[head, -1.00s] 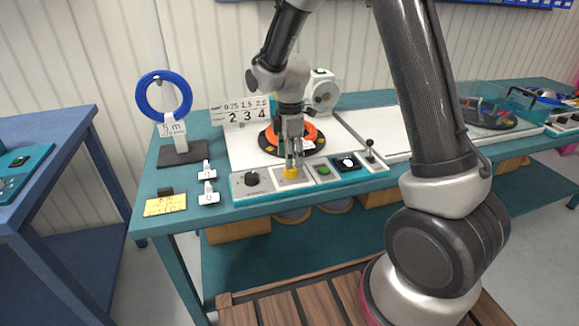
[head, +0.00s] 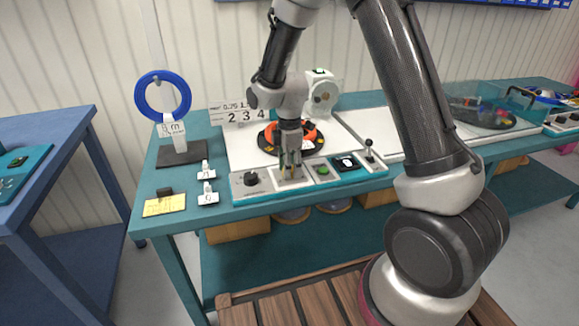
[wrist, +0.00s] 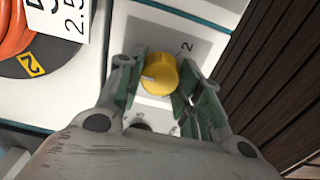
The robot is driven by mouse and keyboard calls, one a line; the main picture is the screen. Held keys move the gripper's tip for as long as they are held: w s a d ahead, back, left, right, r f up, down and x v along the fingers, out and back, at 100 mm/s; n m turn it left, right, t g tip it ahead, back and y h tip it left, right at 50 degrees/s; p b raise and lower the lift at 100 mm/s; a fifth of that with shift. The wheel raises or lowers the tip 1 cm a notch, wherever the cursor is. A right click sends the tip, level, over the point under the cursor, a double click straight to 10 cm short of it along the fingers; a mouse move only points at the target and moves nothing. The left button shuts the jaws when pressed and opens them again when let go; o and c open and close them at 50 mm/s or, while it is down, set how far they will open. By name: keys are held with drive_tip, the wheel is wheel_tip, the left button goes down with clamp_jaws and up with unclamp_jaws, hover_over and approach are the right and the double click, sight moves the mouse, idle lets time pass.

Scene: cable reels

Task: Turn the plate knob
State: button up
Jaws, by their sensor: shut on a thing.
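The yellow knob (wrist: 160,75) stands on a grey square plate (wrist: 187,32) marked with numbers; a "2" shows beside it in the wrist view. My gripper (wrist: 160,82) has its green-lined fingers on both sides of the knob and is shut on it. In the head view my gripper (head: 290,172) points straight down at the front control panel (head: 262,194), and its fingers hide most of the knob. Part of the plate and its numbers is hidden behind the fingers and wrist.
A black knob (head: 251,179) is left of my gripper. An orange reel (head: 308,134) lies just behind. A blue ring on a stand (head: 163,97) is farther left.

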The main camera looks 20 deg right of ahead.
drive_tip(key=shift+m, duration=0.3)
drive_tip(key=m, duration=0.5)
drive_tip(key=shift+m, duration=0.3)
drive_tip(key=m, duration=1.1)
drive_tip(key=shift+m, duration=0.3)
drive_tip(key=m, duration=0.5)
drive_tip(key=shift+m, duration=0.4)
drive_tip(key=o, duration=1)
